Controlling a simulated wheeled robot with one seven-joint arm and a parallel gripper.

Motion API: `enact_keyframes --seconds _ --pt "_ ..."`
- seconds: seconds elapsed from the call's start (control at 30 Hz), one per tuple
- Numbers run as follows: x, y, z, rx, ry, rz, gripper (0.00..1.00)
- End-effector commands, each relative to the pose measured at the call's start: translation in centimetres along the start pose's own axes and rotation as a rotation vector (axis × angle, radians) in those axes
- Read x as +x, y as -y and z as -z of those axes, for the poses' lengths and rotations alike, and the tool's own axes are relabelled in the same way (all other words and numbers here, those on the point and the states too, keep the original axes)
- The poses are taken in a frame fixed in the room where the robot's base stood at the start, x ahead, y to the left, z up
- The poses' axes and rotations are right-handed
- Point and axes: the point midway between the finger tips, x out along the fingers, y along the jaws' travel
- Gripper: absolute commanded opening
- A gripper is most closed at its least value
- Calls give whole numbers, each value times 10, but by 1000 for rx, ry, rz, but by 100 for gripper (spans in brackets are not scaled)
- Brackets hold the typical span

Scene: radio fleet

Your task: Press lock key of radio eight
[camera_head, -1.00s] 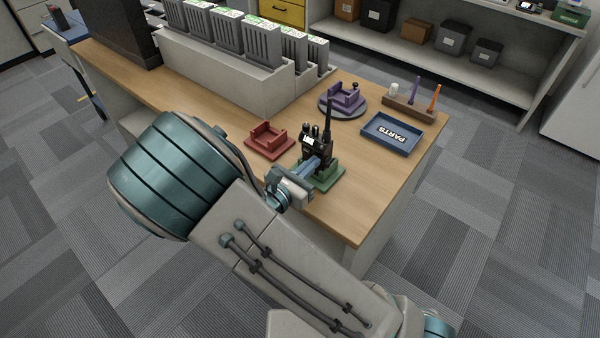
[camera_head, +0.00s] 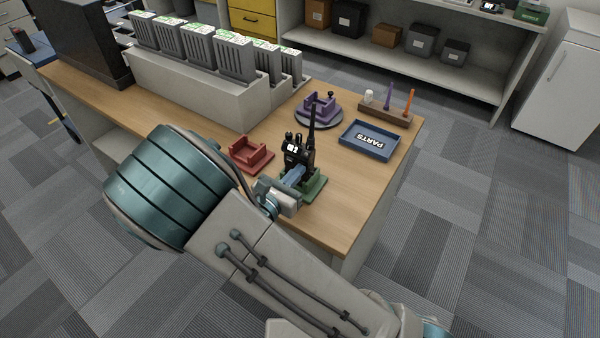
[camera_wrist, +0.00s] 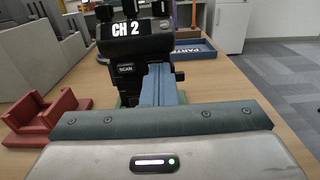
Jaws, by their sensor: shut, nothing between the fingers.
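A black radio (camera_head: 298,156) with a tall antenna stands upright in a green cradle (camera_head: 316,186) on the wooden desk. In the wrist view the radio (camera_wrist: 128,50) shows a "CH 2" display and a key labelled SCAN below it. No radio number or lock key can be read. My gripper (camera_head: 296,173) is shut and empty, its blue fingers at the radio's near face. In the wrist view the fingers (camera_wrist: 158,84) cover the part of that face right of SCAN. I cannot tell whether they touch it.
A red empty cradle (camera_head: 250,155) stands left of the radio. A purple cradle (camera_head: 320,108) on a round base, a blue PARTS tray (camera_head: 369,140) and a wooden holder (camera_head: 385,116) stand behind and to the right. A rack of grey units (camera_head: 205,82) lines the desk's back left.

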Motion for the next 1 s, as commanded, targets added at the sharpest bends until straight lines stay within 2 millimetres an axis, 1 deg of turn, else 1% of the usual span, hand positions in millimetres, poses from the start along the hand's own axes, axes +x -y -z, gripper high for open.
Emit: enact_keyframes --seconds 0.23,0.37,0.47,0.6,0.8,0.9,1.0 --pt "-3 0 0 -1 -1 0 0" --pt "-14 -2 -1 -1 -2 3 0" --pt "-28 -3 -2 -2 -1 8 0" --pt "-62 -3 2 2 -2 9 0" --pt "-102 -3 1 1 -1 12 0" --pt "-115 -3 1 0 0 12 0" --pt "-123 -3 1 0 0 13 0"
